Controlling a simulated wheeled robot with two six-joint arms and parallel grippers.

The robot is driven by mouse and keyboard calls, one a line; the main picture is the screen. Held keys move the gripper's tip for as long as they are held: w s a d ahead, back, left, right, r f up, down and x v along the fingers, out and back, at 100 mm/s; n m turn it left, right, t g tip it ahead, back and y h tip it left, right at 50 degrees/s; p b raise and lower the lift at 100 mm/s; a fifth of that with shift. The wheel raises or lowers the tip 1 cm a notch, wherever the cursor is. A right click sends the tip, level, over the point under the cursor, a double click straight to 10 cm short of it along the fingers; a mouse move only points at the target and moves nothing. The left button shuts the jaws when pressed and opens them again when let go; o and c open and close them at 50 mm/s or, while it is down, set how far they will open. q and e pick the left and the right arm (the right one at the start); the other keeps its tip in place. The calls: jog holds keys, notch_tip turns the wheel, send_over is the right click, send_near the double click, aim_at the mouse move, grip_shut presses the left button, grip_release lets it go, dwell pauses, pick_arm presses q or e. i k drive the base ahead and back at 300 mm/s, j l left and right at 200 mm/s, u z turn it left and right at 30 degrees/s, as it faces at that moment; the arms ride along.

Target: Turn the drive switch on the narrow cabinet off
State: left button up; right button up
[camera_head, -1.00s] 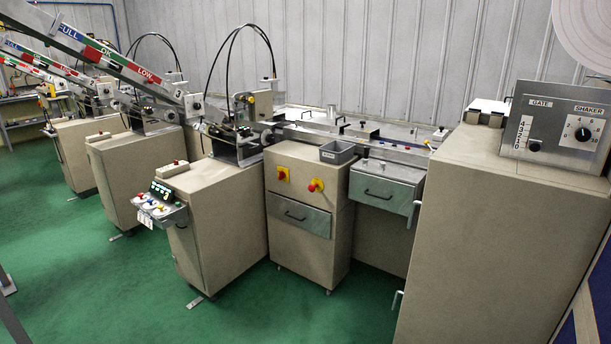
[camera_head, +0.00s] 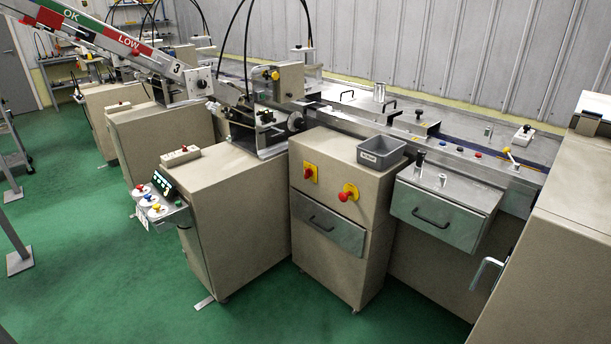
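The narrow cabinet (camera_head: 330,244) stands in the middle of the view, beige, with a metal drawer (camera_head: 325,224) on its front. A red rotary switch on a yellow plate (camera_head: 310,173) sits at its upper left. A larger red knob on a yellow plate (camera_head: 347,194) sits at its upper right. Which one is the drive switch, and its on or off position, I cannot read. Neither of my grippers is in view.
A beige cabinet with a control panel (camera_head: 157,200) stands to the left. A grey bin (camera_head: 381,154) sits on top of the narrow cabinet. A metal drawer box (camera_head: 442,211) juts out at right. Green floor (camera_head: 260,318) in front is clear.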

aim_at(308, 173)
jog(key=u, duration=0.6)
jog(key=i+u, duration=0.1)
jog(key=u, duration=1.75)
jog(key=l+u, duration=0.15)
jog(key=u, duration=1.1)
jog(key=l+u, duration=0.15)
jog(key=u, duration=0.45)
jog(key=l+u, duration=0.1)
jog(key=u, duration=0.55)
jog(key=k+l+u, duration=0.15)
jog(key=u, duration=0.35)
jog(key=k+l+u, duration=0.1)
jog(key=u, duration=0.35)
jog(key=k+z, duration=0.25)
jog(key=k, duration=0.25)
jog(key=k+l+z, duration=0.15)
jog(key=k+z, duration=0.15)
jog(key=k, duration=0.15)
jog(key=k+z, duration=0.1)
jog(key=z, duration=0.35)
jog(key=k+z, duration=0.1)
jog(key=z, duration=0.35)
jog(key=k+l+z, duration=0.1)
jog(key=z, duration=0.35)
jog(key=l+z, duration=0.1)
jog(key=z, duration=0.35)
jog(key=k+l+z, duration=0.15)
jog(key=z, duration=1.75)
